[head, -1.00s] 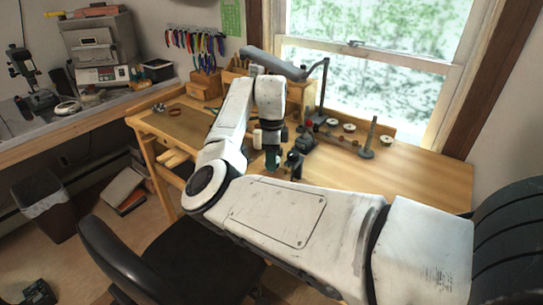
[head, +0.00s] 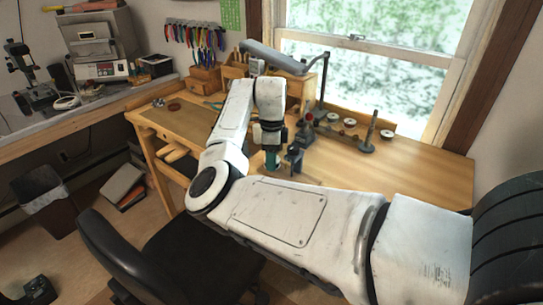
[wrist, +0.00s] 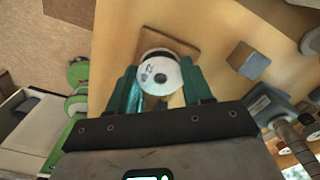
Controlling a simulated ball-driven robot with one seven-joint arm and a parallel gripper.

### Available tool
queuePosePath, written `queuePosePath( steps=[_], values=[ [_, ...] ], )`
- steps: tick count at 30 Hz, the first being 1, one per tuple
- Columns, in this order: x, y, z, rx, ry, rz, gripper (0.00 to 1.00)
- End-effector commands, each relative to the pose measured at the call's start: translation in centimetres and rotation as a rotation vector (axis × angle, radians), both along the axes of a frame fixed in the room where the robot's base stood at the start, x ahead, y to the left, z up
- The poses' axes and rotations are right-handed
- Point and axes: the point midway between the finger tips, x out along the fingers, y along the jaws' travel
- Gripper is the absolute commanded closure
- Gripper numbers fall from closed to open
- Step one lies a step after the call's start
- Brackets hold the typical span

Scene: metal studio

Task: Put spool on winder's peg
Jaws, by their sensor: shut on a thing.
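In the wrist view my gripper (wrist: 160,84) has its teal fingers shut on both sides of a spool (wrist: 158,72) with a white, dark-centred round end. The spool is above the bench top, over a flat brown piece; I cannot tell whether it touches that piece. In the head view my gripper (head: 272,160) is over the front of the workbench, and the held spool cannot be made out behind my arm. A blue-grey clamp-like device (head: 292,158) stands just right of it. I cannot identify the winder or its peg with certainty; a tall grey tapered post (head: 370,130) stands farther right.
Other white-topped spools (head: 350,122) stand along the back of the wooden workbench (head: 400,165). The right part of the bench is clear. A lamp (head: 275,58) arches over the back. A black chair (head: 110,250) stands in front.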

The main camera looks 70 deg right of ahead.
Motion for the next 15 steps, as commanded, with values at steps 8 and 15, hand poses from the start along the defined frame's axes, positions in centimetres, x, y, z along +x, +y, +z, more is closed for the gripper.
queuePosePath(
  steps=[8,15],
  values=[
    [-0.01,-0.01,-0.45,0.000,0.000,0.000,0.80],
    [0.00,0.00,-0.43,0.000,0.000,0.000,0.43]
  ],
)
